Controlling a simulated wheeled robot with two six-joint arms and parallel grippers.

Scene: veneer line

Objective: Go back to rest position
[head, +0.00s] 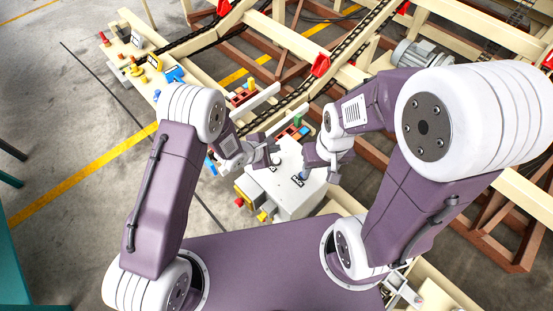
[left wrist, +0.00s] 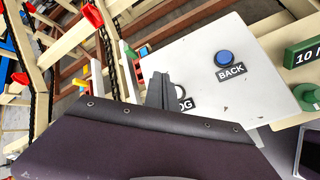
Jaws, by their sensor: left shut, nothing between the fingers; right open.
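My left gripper (head: 272,163) is shut and empty over the light control box (head: 302,203), by its back left part. In the left wrist view, its dark fingertips (left wrist: 158,90) are in front of the white panel (left wrist: 190,52) and partly hide a pale round button with a label ending in "OG". I cannot tell whether they touch the panel. A blue button (left wrist: 225,57) labelled "BACK" is beside them, uncovered. My right gripper (head: 326,172) is open and empty at the right side of the box. Both arms reach forward with bent elbows.
A cream frame with a dark chain (head: 345,55) runs behind the box, with red blocks (head: 320,65) on it. A grey motor (head: 420,54) stands at the back right. A cream bench (head: 135,58) with tools is at the left. A green sign (left wrist: 303,52) is right of the panel.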

